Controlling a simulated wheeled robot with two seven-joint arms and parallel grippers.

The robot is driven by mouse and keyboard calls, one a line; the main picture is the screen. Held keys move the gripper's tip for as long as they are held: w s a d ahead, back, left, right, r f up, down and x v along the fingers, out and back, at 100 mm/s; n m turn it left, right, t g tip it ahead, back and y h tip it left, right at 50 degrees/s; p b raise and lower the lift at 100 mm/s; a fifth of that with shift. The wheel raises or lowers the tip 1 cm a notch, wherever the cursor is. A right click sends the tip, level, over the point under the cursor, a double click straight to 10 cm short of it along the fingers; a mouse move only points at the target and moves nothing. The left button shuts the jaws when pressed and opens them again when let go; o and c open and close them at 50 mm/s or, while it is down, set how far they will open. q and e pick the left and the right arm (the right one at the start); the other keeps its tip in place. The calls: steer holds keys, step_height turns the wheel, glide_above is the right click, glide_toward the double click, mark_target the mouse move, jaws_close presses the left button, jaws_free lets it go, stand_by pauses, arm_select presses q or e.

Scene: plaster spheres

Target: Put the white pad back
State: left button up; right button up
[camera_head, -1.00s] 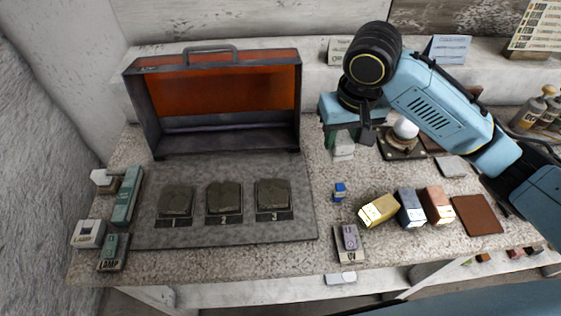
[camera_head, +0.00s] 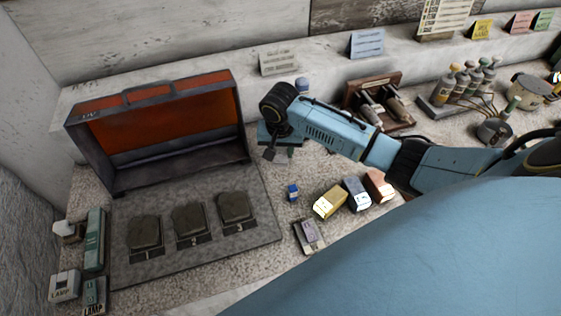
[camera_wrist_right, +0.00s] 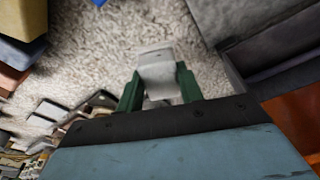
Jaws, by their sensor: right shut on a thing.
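The white pad (camera_wrist_right: 157,72) sits between the green fingers of my right gripper (camera_wrist_right: 158,90) in the right wrist view. The fingers are shut on its sides, and speckled bench top shows beyond it. In the head view, my right gripper (camera_head: 279,150) is just right of the open case, over the bench. The wrist hides most of the jaws and the pad there. My left gripper is not in view.
The open case (camera_head: 155,165) has an orange lining. A grey mat (camera_head: 150,270) holds dark lumps numbered 1 to 3. A small blue block (camera_head: 292,193), a yellow block (camera_head: 330,202), a grey-blue block (camera_head: 357,194) and a copper block (camera_head: 378,186) stand nearby.

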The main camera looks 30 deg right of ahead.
mark_target(280, 162)
steer(key=shift+f, duration=2.45)
steer(key=shift+f, duration=0.1)
steer(key=o, duration=1)
steer(key=shift+f, duration=0.1)
steer(key=shift+o, duration=0.2)
steer(key=r, duration=0.4)
steer(key=s+r, duration=0.1)
steer(key=r, duration=0.3)
steer(key=a+r+p, duration=0.1)
steer(key=r, duration=0.3)
steer(key=shift+s+r, duration=0.15)
steer(key=shift+s, duration=0.1)
